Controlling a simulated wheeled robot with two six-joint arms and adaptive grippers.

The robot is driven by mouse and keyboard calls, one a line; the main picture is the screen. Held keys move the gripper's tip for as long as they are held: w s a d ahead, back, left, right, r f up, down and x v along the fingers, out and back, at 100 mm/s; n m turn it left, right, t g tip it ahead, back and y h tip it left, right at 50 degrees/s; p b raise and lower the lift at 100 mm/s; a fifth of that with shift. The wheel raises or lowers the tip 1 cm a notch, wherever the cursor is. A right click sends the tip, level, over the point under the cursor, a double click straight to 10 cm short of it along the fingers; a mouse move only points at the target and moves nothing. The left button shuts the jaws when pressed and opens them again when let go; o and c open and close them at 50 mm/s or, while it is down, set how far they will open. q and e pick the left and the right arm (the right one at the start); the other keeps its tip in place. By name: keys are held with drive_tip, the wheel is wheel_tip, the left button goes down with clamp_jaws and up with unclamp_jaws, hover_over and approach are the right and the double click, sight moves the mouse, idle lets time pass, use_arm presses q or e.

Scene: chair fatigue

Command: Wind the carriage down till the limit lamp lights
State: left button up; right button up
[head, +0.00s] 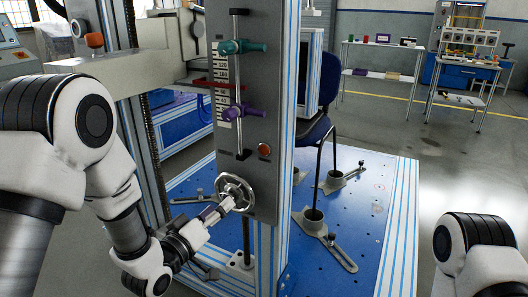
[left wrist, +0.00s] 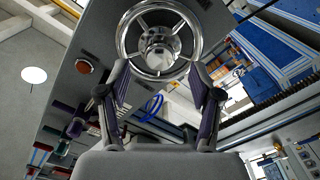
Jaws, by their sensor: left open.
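A chrome handwheel (head: 236,190) is on the lower front of the grey upright panel; it fills the top of the left wrist view (left wrist: 137,22). My left gripper (head: 224,206) is at the wheel's hub. In the left wrist view its open fingers (left wrist: 160,72) stand apart, either side of the hub; contact is unclear. The round lamp (head: 264,150) above the wheel is dull orange-red without a clear glow, also in the left wrist view (left wrist: 83,66). A red pointer (head: 205,84) crosses the white scale (head: 222,75), between a teal clamp (head: 242,47) and a purple clamp (head: 242,112). My right gripper is out of view.
A grey beam (head: 105,72) spans the left. Shelves (head: 383,60) and a trolley (head: 470,75) stand far back right. The floor right of the base is clear.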

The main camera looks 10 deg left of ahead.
sight(229, 195)
use_arm(q)
drive_tip(key=shift+w, duration=0.1)
drive_tip(key=p+x, duration=0.1)
drive_tip(key=x, duration=0.4)
drive_tip(key=shift+r, duration=0.2)
drive_tip(key=shift+w, duration=0.1)
drive_tip(key=shift+o, duration=0.9)
drive_tip(key=c, duration=0.5)
drive_tip(key=shift+r, duration=0.1)
drive_tip(key=shift+c, duration=0.9)
drive_tip(key=shift+o, duration=0.3)
